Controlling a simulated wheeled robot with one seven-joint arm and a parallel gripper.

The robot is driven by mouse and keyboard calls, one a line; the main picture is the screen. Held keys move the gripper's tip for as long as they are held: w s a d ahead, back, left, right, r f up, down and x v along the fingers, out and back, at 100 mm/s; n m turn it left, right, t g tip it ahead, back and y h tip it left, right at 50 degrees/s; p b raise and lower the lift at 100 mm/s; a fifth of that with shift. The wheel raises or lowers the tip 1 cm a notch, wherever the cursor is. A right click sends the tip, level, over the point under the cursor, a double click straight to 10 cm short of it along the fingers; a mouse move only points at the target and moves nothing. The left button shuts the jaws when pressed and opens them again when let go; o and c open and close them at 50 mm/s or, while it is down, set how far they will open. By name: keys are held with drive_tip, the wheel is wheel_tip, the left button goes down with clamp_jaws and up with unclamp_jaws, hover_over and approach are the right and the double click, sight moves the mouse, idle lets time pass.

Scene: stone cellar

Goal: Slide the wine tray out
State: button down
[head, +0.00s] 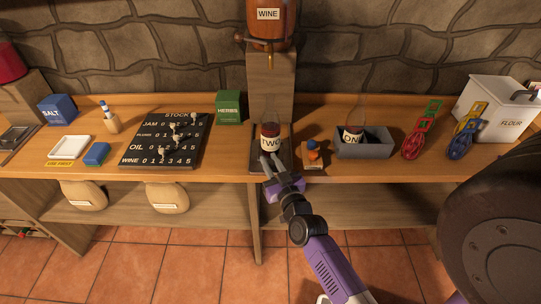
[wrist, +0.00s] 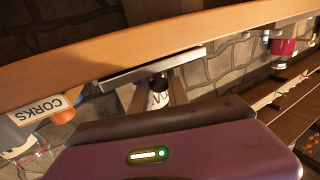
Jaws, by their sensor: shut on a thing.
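The wine tray (head: 285,148) is a dark, narrow tray on the wooden counter, below the wine barrel's tap. A dark jar labelled TWO (head: 270,132) stands upright on it. My gripper (head: 270,160) is at the tray's front end, low in front of the jar, and is shut on the tray. The arm partly covers that front end. My fingertips are hidden there.
The wine barrel (head: 269,22) stands on a wooden post behind. A small corks box (head: 313,158) sits close right of the tray. A grey bin (head: 365,148) holds another jar. The stock board (head: 165,142) and green herbs box (head: 229,107) are to the left.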

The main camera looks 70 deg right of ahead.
drive_tip(key=c, duration=1.3)
unclamp_jaws()
drive_tip(key=v, duration=0.7)
drive_tip(key=shift+s+a+b, duration=0.3)
drive_tip(key=shift+b, duration=0.05)
drive_tip(key=shift+r, duration=0.1)
